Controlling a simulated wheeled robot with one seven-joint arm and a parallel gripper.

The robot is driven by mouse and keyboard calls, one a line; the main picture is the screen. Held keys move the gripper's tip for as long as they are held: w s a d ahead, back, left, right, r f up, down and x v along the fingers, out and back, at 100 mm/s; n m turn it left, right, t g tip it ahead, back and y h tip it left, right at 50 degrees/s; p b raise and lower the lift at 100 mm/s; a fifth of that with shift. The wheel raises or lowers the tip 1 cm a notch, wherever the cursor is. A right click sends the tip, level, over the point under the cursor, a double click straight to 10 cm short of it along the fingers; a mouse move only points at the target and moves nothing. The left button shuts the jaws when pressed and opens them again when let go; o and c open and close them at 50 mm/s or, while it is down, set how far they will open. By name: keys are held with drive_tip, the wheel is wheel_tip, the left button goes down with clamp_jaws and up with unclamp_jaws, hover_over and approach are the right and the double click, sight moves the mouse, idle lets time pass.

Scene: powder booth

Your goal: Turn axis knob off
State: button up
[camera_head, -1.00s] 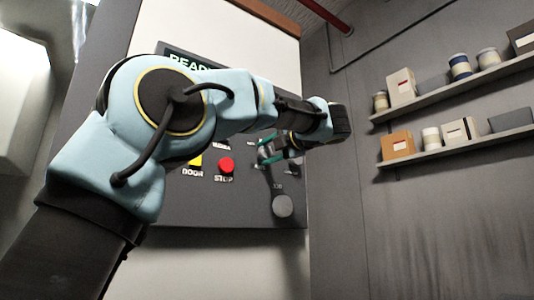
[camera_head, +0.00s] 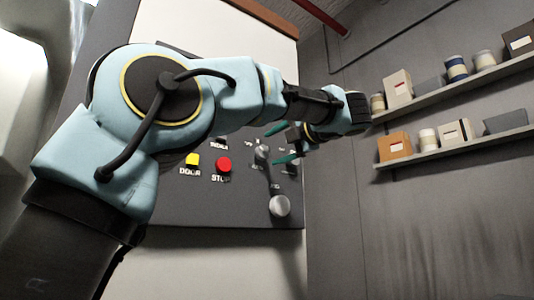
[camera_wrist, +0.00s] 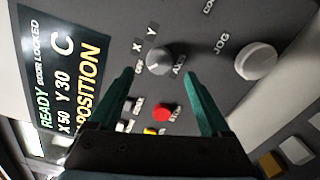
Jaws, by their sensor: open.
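The axis knob (camera_head: 262,153) is a small grey round knob on the dark control panel. In the wrist view the axis knob (camera_wrist: 158,62) sits beside the word AXIS, with X and Y marks near it; which mark it points to I cannot tell. My gripper (camera_head: 281,143) is open, its green fingers spread apart just off the panel. In the wrist view my gripper (camera_wrist: 159,74) has one finger on each side of the knob in the picture, with the knob near and slightly beyond the tips. The fingers appear clear of it.
The larger jog knob (camera_wrist: 256,61) is right of the axis knob in the wrist view. A red stop button (camera_head: 223,164) and yellow door button (camera_head: 192,159) are left in the head view. A display (camera_wrist: 62,85) reads READY. Shelves (camera_head: 455,70) hold boxes and jars.

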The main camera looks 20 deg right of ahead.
drive_tip(key=s, duration=0.2)
drive_tip(key=s+d, duration=0.1)
drive_tip(key=s, duration=0.2)
drive_tip(key=shift+s, duration=0.15)
idle(0.4)
